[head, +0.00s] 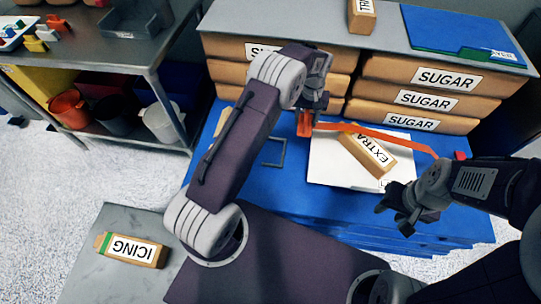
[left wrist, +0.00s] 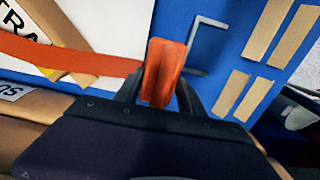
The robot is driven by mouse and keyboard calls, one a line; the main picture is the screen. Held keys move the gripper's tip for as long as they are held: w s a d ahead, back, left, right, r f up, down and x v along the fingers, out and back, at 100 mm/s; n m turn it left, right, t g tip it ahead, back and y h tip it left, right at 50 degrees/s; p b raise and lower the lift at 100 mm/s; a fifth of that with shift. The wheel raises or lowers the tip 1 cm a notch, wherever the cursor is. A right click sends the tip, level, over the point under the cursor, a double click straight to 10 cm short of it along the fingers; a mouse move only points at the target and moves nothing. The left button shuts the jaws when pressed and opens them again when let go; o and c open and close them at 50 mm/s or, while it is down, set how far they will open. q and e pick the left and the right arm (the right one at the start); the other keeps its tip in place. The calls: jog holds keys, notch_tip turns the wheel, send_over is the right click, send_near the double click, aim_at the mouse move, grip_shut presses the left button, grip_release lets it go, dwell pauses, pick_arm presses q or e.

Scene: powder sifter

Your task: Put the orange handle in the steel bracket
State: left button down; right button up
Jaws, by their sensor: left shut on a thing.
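My left gripper (head: 311,108) is shut on the orange handle (head: 304,124), above the blue work surface. The handle also shows between the fingers in the left wrist view (left wrist: 163,72). An orange strap (head: 390,137) runs from the handle to the right, across a white board. The steel bracket (head: 281,150) is a thin grey angular frame on the blue surface, left of and nearer than the handle. It also shows right of the handle in the left wrist view (left wrist: 198,71), apart from it. My right gripper (head: 392,217) is open and empty near the front right.
A paper bag marked EXTRA (head: 368,152) lies on the white board (head: 325,172). Stacked SUGAR bags (head: 420,98) stand behind. An ICING bag (head: 130,250) lies on a grey surface at front left.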

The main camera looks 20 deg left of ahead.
pick_arm(q)
jog(key=f, duration=0.1)
jog(key=f+b, duration=0.1)
jog(key=shift+s+d+f, duration=0.2)
jog(key=shift+d+f, duration=0.05)
jog(key=shift+f, duration=0.15)
jog(key=b, duration=0.4)
send_over(274, 152)
jog(key=f, duration=0.7)
jog(key=shift+a, duration=0.2)
notch_tip(274, 152, down, 4)
jog(key=shift+r+b, duration=0.25)
jog(key=shift+b, duration=0.95)
jog(key=shift+f, duration=0.75)
jog(key=c, duration=0.7)
grip_release()
jog(key=shift+d, duration=0.1)
